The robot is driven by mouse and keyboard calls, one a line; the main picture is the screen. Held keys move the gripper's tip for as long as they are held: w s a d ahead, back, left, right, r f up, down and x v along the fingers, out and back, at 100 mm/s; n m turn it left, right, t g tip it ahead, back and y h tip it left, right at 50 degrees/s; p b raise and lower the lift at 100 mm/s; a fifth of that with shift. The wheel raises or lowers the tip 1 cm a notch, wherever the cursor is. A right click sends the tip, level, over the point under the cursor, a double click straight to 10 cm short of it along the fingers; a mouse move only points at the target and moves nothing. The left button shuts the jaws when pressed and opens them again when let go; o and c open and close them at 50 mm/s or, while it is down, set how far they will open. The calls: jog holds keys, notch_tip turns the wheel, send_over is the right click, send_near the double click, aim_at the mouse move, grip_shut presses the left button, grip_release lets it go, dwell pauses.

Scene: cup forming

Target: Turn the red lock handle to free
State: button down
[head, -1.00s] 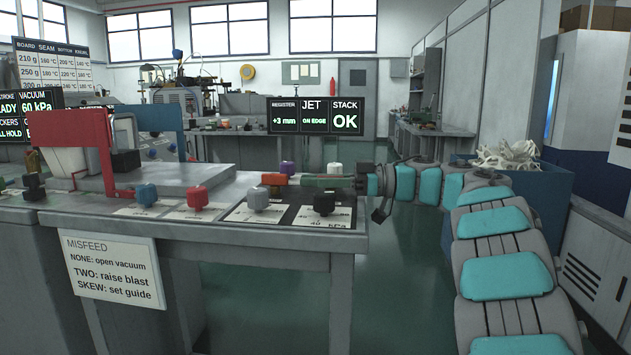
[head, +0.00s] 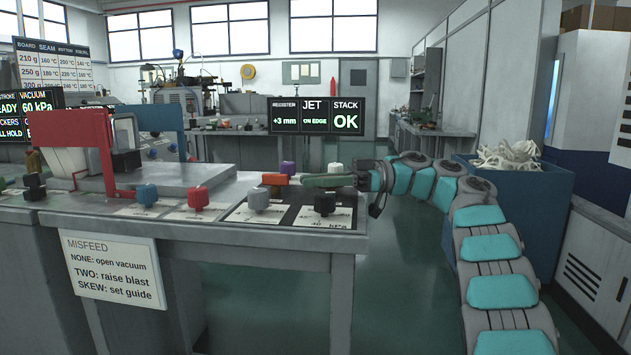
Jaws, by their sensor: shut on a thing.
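The red lock handle (head: 275,179) is a small orange-red block on the bench top near its right end. My gripper (head: 292,181) reaches in from the right, with its greenish fingers low over the bench. The fingers are shut on the handle's right end, and they hide that part of it. The handle's pivot and the marks for its positions cannot be made out.
A purple knob (head: 287,168) and a white knob (head: 335,168) stand just behind the fingers. A grey knob (head: 258,199), a black knob (head: 325,203) and a red knob (head: 197,198) stand in front. A blue bin (head: 535,205) is behind my arm.

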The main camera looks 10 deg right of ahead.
jog(key=shift+f, duration=0.15)
jog(key=c, duration=0.9)
grip_release()
jog(key=shift+o, duration=0.2)
jog(key=shift+d, duration=0.1)
